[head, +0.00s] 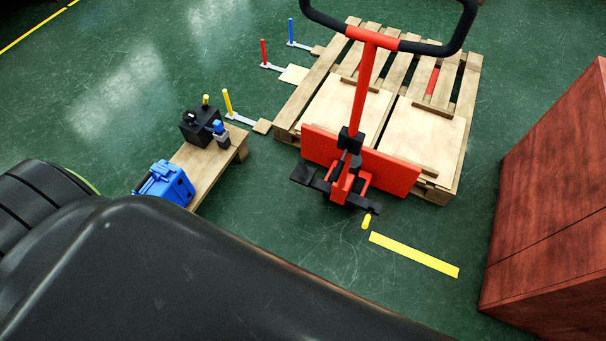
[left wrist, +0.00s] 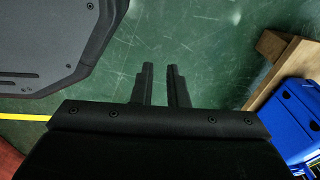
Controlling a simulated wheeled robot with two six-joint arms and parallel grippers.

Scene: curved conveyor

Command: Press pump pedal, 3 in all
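A red pallet jack (head: 345,181) stands at the near side of a wooden pallet, its red tiller (head: 363,92) rising to a black loop handle. Low on the jack, a black flat pedal-like piece (head: 304,174) sticks out to the left. A smaller black lever (head: 367,205) sits at the lower right; I cannot tell for sure which one is the pump pedal. My left gripper (left wrist: 160,72) shows in the left wrist view, its fingers apart with a narrow empty gap, over green floor. It touches nothing visible. My right gripper is in neither view.
A low wooden bench (head: 213,163) carries a blue case (head: 166,184) and a black device (head: 199,128). The wooden pallet (head: 455,150) lies behind the jack. A dark red cabinet (head: 550,200) stands at right. Green floor lies open between bench and jack.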

